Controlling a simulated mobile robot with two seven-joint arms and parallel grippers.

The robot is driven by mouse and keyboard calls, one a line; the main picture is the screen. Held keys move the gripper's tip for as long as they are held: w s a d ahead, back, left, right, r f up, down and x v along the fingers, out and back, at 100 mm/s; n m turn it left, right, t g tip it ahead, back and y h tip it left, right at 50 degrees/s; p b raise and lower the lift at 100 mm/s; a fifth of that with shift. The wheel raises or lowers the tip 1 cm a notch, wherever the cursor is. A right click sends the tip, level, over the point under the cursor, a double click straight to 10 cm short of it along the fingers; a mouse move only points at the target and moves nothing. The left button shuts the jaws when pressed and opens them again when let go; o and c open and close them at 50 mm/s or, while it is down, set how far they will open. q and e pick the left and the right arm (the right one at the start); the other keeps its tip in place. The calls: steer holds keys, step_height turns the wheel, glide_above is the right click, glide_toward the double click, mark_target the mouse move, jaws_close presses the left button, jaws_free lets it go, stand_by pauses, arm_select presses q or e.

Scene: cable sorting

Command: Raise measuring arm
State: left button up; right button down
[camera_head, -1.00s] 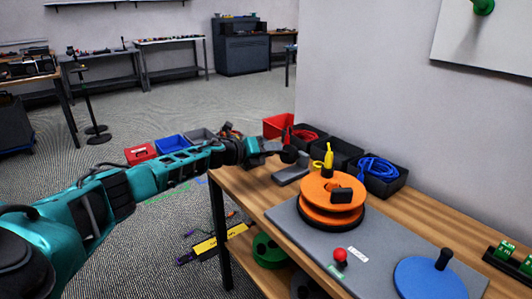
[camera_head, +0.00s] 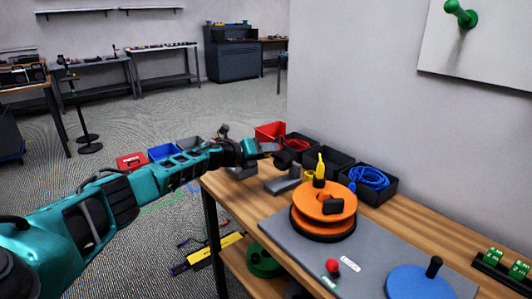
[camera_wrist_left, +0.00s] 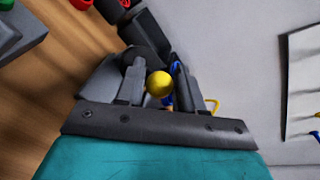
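My left gripper (camera_head: 284,158) reaches in over the far left of the wooden bench. In the left wrist view its two grey fingers (camera_wrist_left: 160,86) stand apart, with a yellow ball-shaped knob (camera_wrist_left: 159,84) showing between them. I cannot tell whether they touch it. A dark jointed piece (camera_wrist_left: 152,33) lies just beyond the fingers. In the head view a grey device (camera_head: 283,182) stands on the bench below the gripper. An upright yellow handle (camera_head: 320,167) rises behind an orange reel (camera_head: 316,199). I cannot tell for sure which part is the measuring arm. My right gripper is out of view.
Black bins with red cable (camera_head: 298,143) and blue cable (camera_head: 369,178) line the wall. A grey plate (camera_head: 372,262) carries a red knob (camera_head: 332,266) and a blue disc (camera_head: 418,284). Bare wooden bench (camera_head: 235,188) shows at the left end.

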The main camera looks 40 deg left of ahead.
arm_select(q)
steer(key=shift+o, duration=1.4)
steer(key=shift+w+d+r, duration=0.15)
steer(key=shift+d+r, duration=0.1)
steer(key=shift+o, duration=0.2)
steer(key=shift+f, duration=0.1)
steer(key=shift+s+a, duration=0.15)
steer(key=shift+s, duration=0.05)
steer(key=v, duration=1.2)
steer(key=shift+s, duration=0.3)
